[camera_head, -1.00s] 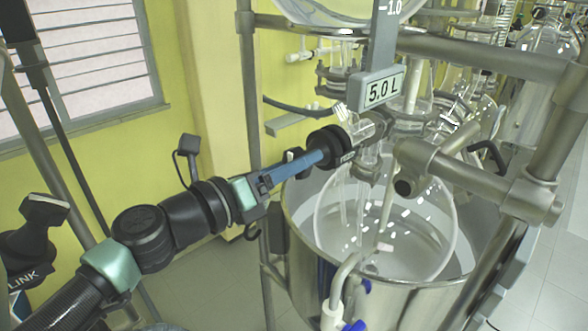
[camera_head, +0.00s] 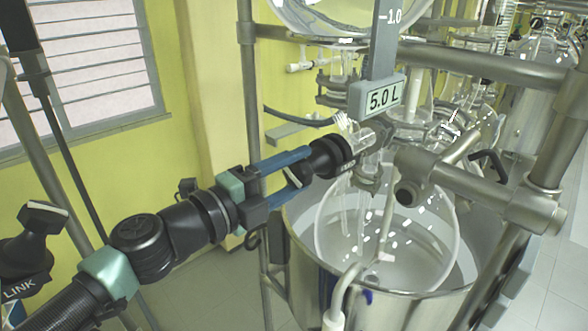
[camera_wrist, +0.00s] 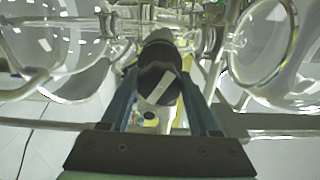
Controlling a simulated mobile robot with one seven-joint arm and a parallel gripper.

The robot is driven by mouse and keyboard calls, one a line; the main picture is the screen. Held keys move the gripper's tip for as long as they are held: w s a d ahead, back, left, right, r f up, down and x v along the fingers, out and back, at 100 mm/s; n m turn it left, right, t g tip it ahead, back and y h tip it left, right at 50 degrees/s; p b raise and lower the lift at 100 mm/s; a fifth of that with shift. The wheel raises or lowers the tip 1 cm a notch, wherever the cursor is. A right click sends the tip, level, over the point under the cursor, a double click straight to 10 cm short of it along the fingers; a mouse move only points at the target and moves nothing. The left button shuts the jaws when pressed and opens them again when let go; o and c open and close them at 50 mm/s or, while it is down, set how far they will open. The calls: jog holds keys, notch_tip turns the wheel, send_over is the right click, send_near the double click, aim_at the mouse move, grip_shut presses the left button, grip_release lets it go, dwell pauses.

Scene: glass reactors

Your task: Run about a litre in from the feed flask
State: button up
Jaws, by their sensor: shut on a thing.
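The feed flask (camera_head: 345,15) is a clear round glass vessel at the top edge of the head view, mostly cut off. A grey scale bar (camera_head: 386,45) beside it shows a "1.0" mark and carries a "5.0 L" tag (camera_head: 377,98). Below stands the clear reactor vessel (camera_head: 400,240) inside a steel pot. My gripper (camera_head: 309,165) is shut on a black valve knob (camera_head: 329,156) at the end of a horizontal glass stem below the flask. In the wrist view the knob (camera_wrist: 158,75), with a white bar mark, sits between the blue fingers. The liquid level is unclear.
Steel frame bars (camera_head: 490,60) and clamps crowd the right of the knob. The steel pot (camera_head: 400,312) stands below.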

jog(key=n+p, duration=0.2)
jog(key=n, duration=0.3)
jog(key=shift+n, duration=0.3)
jog(key=shift+n+p, duration=0.8)
jog(key=shift+n, duration=1.5)
jog(key=shift+f, duration=0.1)
jog(key=o, duration=1.4)
